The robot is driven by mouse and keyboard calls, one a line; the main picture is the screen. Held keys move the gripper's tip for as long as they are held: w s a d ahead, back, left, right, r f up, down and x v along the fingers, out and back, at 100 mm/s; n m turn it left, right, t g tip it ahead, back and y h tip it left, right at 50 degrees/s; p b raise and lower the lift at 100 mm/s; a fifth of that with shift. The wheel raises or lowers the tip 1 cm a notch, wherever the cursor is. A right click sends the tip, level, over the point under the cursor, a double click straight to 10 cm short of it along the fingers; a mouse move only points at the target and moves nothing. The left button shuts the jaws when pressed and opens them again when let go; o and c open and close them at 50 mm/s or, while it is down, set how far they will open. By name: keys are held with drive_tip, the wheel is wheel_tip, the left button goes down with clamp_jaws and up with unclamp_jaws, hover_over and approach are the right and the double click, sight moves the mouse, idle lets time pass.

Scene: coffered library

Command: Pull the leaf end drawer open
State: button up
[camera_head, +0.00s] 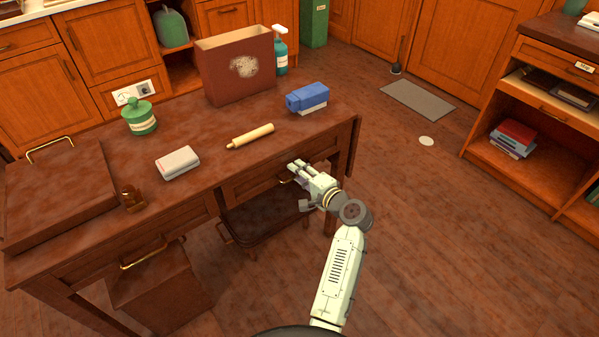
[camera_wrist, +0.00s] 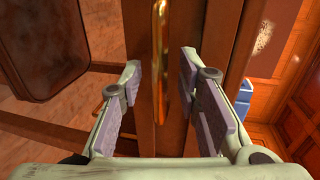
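The drawer (camera_head: 248,186) is set under the right part of the dark wooden table's front and looks shut, its front level with the frame. Its brass handle (camera_head: 285,181) is partly hidden by my gripper (camera_head: 297,180) in the head view. In the wrist view, the brass bar handle (camera_wrist: 159,60) runs upright between the two fingers of my gripper (camera_wrist: 161,62). The fingers are open, with a gap on each side of the handle. I cannot tell how deep the handle sits between them.
A second brass handle (camera_head: 145,256) is at the front left.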

drive_tip(key=shift+c, duration=0.6)
clamp_jaws()
idle(0.4)
